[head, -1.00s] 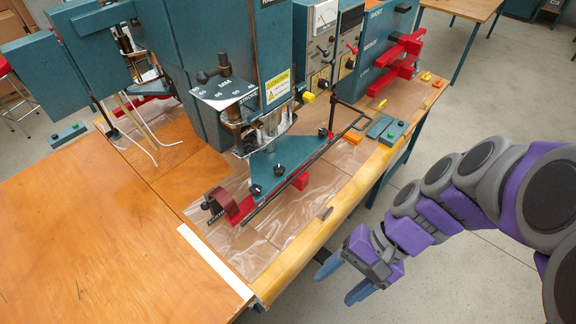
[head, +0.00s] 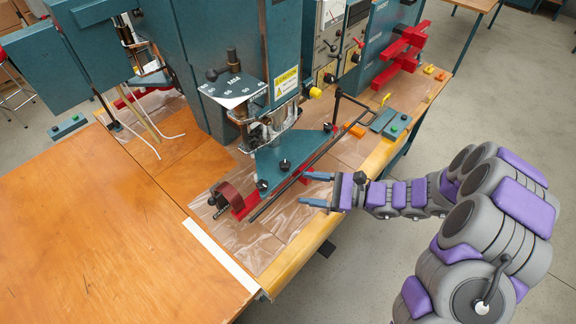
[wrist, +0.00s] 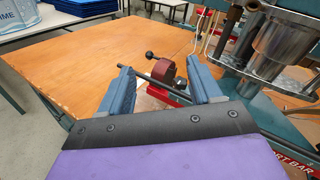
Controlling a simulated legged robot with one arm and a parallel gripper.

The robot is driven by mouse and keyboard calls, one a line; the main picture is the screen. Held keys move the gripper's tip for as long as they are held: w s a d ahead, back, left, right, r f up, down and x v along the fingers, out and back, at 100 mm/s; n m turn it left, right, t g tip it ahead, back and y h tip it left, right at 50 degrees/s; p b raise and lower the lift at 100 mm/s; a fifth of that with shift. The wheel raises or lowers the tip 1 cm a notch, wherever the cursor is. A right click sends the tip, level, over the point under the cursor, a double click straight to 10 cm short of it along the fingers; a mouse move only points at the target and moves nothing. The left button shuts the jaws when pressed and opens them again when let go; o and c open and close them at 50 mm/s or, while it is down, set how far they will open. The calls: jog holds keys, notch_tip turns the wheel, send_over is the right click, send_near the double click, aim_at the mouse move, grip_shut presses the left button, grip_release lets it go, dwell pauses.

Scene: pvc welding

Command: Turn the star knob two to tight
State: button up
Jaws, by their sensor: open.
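Several small black knobs show on the teal plate (head: 282,148) of the welding machine. One black knob (head: 262,185) is near the plate's front-left corner, another black knob (head: 284,165) is in the middle of its front edge, and a third black knob (head: 327,127) is at the right end. I cannot tell which is star knob two. My gripper (head: 303,189) is open and empty, its blue fingers pointing left at the front of the plate, to the right of the knobs at its left and middle. In the wrist view, my gripper's fingers (wrist: 158,66) are spread apart.
A long dark bar (head: 310,168) runs along the plate's front. A dark red roller (head: 228,196) sits at its left end and also shows between my fingers in the wrist view (wrist: 163,72).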

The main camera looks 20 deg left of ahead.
jog(key=w+f+m+t, duration=0.3)
jog(key=w+f, duration=0.1)
jog(key=f, duration=0.1)
jog(key=m+t+p, duration=0.1)
jog(key=m+t, duration=0.4)
send_near(289, 168)
jog(key=b+x, duration=0.1)
jog(key=x, duration=0.9)
jog(key=shift+a+f, duration=0.1)
jog(key=shift+a, duration=0.15)
jog(key=shift+w+d+r+m, duration=0.1)
jog(key=shift+d+r+m, duration=0.15)
jog(key=shift+d, duration=0.25)
jog(key=shift+c, duration=1.4)
jog(key=shift+a+f, duration=0.15)
jog(key=shift+a, duration=0.25)
jog(key=c, duration=0.8)
